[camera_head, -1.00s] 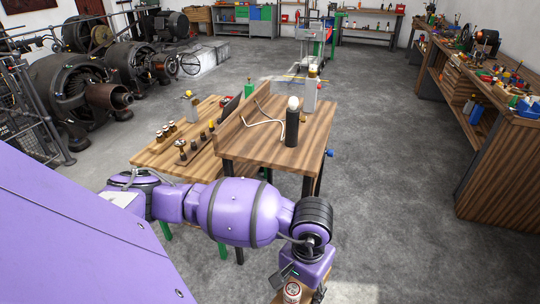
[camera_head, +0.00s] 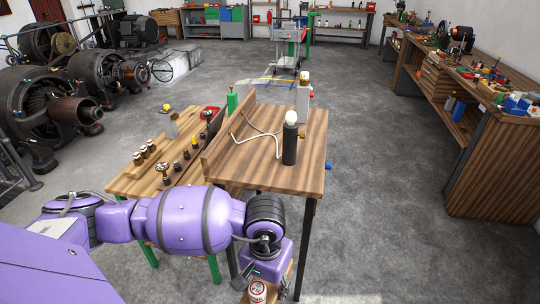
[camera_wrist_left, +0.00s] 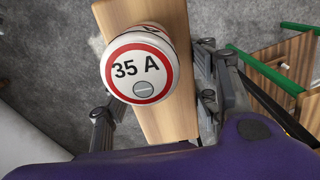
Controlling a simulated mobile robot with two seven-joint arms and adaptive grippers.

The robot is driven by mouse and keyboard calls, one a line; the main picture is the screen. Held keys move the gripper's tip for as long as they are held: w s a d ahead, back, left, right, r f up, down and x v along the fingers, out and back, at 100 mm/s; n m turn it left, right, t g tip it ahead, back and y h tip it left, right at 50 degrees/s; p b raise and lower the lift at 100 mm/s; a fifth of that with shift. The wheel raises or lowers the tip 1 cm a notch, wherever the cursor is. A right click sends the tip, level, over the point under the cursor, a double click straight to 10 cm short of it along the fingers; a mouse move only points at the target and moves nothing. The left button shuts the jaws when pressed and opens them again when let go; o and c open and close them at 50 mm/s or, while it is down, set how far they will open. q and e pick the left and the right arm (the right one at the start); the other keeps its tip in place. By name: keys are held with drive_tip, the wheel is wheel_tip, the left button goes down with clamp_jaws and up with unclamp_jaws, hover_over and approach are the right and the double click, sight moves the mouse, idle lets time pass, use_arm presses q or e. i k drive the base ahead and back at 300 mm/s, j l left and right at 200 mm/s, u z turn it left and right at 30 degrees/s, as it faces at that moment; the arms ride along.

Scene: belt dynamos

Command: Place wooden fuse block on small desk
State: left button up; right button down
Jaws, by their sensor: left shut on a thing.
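The wooden fuse block (camera_wrist_left: 172,122) is a pale wooden piece carrying a white round fuse (camera_wrist_left: 138,68) with a red ring and "35 A" on it. My left gripper (camera_wrist_left: 155,95) is shut on the block, with fingers on both sides of it. In the head view the fuse (camera_head: 258,290) shows at the bottom edge, below my left wrist; most of the block is hidden or cut off. A small wooden desk with dark legs (camera_head: 303,180) stands beyond my left arm. The held block is on the near side of this desk, apart from its top. My right gripper is not in view.
A black cylinder with a white top (camera_head: 290,140) and white cables (camera_head: 248,140) are on the desk, which has a raised board at its left. Left of it, a green-legged table (camera_head: 127,185) holds several small parts. A long workbench (camera_head: 495,170) stands at right, with open floor between.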

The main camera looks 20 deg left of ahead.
sight(280, 141)
drive_tip(key=i+j, duration=0.1)
drive_tip(key=j, duration=0.25)
drive_tip(key=i+j, duration=0.15)
drive_tip(key=j, duration=0.15)
drive_tip(key=i+j, duration=0.1)
drive_tip(key=j, duration=0.25)
drive_tip(key=i+j, duration=0.15)
drive_tip(key=j, duration=0.15)
